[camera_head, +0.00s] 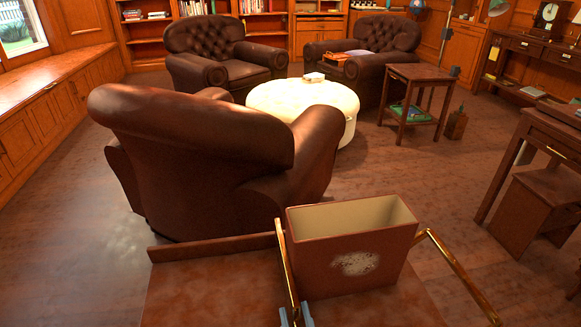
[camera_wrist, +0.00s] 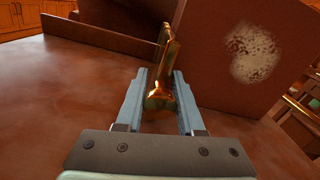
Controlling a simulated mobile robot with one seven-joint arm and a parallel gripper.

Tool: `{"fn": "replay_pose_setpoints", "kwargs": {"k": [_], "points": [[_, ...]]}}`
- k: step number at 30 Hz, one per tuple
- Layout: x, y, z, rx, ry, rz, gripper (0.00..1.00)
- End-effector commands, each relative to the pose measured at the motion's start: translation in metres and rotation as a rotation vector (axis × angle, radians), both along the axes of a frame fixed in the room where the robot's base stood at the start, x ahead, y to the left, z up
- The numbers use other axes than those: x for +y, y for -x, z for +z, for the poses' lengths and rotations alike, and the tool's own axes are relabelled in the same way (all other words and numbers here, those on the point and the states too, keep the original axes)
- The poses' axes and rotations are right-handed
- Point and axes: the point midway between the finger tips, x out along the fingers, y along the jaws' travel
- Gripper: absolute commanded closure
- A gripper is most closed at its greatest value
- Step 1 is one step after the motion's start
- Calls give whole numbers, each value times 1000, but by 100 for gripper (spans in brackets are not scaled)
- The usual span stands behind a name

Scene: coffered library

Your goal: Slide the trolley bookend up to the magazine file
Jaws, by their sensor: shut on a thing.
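The magazine file (camera_head: 338,277) is an open-topped reddish-brown box with a pale inside and a worn whitish patch on its front. It stands upright on the trolley top (camera_head: 205,290), and it also shows at the right of the wrist view (camera_wrist: 228,85). The brass bookend (camera_head: 289,270) stands just left of the file. In the wrist view the bookend (camera_wrist: 164,90) rises between my fingers. My gripper (camera_head: 295,318) is shut on the bookend's near end, also seen in the wrist view (camera_wrist: 161,78). I cannot tell whether bookend and file touch.
A raised wooden edge (camera_head: 215,246) borders the far side of the trolley top. A brass rail (camera_head: 458,272) stands at its right. The top left of the bookend is bare. A leather armchair (camera_head: 215,165) stands just beyond, and a desk (camera_head: 545,140) is at the right.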

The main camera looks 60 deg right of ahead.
Motion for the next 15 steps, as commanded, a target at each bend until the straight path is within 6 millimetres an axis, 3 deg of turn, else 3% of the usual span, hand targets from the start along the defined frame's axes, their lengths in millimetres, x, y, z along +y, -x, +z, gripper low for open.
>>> {"fn": "replay_pose_setpoints", "kwargs": {"k": [5,6,10,15], "points": [[-1,1,-1,3,1,-3,100],[-1,1,-1,3,1,-3,57],[0,1,-1,2,1,-2,34],[0,0,0,1,0,-1,33]]}}
